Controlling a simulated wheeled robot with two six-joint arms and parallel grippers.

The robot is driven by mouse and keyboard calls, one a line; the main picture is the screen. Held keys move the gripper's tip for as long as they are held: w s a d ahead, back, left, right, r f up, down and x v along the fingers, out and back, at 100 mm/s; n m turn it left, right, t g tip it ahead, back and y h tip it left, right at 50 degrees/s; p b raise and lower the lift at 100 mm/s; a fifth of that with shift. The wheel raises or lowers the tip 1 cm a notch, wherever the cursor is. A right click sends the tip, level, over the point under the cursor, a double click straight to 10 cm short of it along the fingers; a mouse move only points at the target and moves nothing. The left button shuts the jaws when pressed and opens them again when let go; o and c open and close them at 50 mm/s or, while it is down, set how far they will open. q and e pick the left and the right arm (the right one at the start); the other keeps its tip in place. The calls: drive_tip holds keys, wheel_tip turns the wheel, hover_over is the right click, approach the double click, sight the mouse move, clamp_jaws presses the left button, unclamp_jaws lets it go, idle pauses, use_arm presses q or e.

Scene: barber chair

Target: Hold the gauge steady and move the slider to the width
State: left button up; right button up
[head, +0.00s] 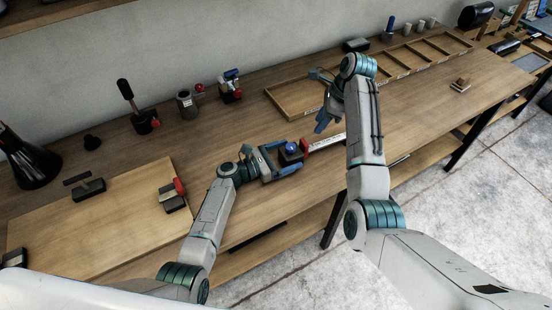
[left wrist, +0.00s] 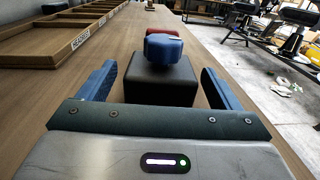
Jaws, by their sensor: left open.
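The gauge has a dark block (head: 289,158) with a blue knob (head: 292,148) on top, a red slider (head: 305,147) and a pale rule (head: 326,143) reaching right. My left gripper (head: 287,160) is open, with a finger on either side of the block. In the left wrist view the block (left wrist: 160,82) and knob (left wrist: 163,48) stand ahead between the parted fingers, with gaps at both sides. Red (left wrist: 160,31) shows behind the knob; the rule is hidden there. My right gripper (head: 323,121) hangs above the table behind the rule, apart from it; its jaw opening is unclear.
A long compartmented wooden tray (head: 296,100) lies along the back. A wooden board (head: 120,218) with dark blocks is at left. Several small tools stand at the back, including a black-handled one (head: 126,90). A small wooden block (head: 460,84) sits at right. The table right of my right arm is mostly clear.

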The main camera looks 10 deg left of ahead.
use_arm(q)
drive_tip(key=shift+w+d, duration=0.2)
drive_tip(key=shift+d, duration=0.2)
